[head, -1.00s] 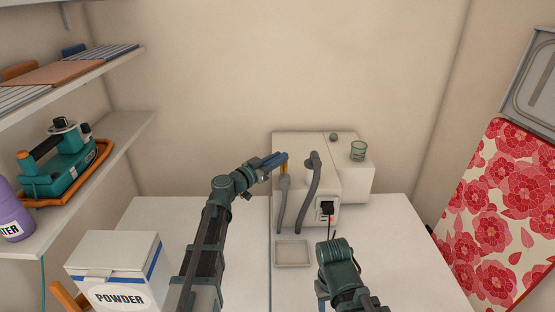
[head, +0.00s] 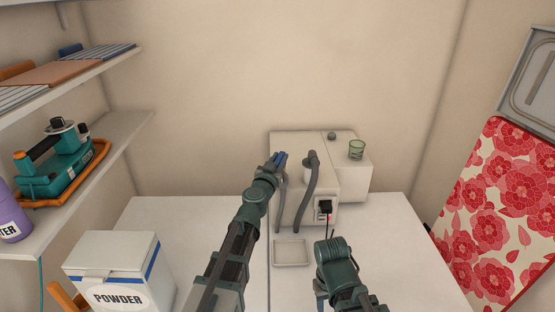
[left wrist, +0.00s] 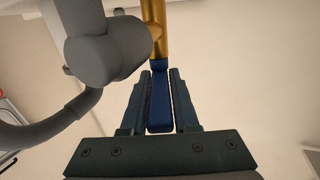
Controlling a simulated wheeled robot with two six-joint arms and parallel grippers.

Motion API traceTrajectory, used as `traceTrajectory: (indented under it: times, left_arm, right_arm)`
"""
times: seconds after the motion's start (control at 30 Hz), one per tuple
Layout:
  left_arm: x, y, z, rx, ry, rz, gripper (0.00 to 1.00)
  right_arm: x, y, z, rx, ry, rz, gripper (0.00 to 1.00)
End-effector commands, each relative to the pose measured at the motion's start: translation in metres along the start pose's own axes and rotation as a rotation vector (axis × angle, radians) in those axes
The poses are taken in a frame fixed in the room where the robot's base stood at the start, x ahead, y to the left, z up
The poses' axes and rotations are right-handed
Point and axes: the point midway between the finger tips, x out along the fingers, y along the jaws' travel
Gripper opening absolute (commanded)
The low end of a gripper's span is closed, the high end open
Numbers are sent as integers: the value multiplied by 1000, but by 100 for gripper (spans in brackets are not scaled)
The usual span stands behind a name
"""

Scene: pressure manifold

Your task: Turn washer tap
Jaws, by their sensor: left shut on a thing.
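The tap's blue lever (left wrist: 159,100) lies between the two fingers of my left gripper (left wrist: 160,98) in the left wrist view. The fingers are shut on it. The lever joins a gold tap body (left wrist: 157,32) beyond the fingertips. In the head view my left gripper (head: 279,160) is at the left side of the white manifold box (head: 300,142), reaching up from the front. The gripper and arm mostly hide the tap there. My right arm stands low in front of the box; its fingers cannot be made out.
Grey hoses (head: 312,180) run down the box front, close to my left gripper. A black fitting (head: 325,207) is on the box. A shallow tray (head: 291,265) lies in front. A powder box (head: 118,270) stands at left.

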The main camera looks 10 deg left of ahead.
Motion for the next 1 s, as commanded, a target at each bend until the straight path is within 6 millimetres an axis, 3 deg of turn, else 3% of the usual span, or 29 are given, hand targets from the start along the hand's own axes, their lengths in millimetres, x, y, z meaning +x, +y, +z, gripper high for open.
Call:
traceTrajectory:
  times: [1.0]
  left_arm:
    - [2, 11, 0, 0, 0, -340, 0]
  right_arm:
    - [0, 0, 0, 0, 0, 0, 50]
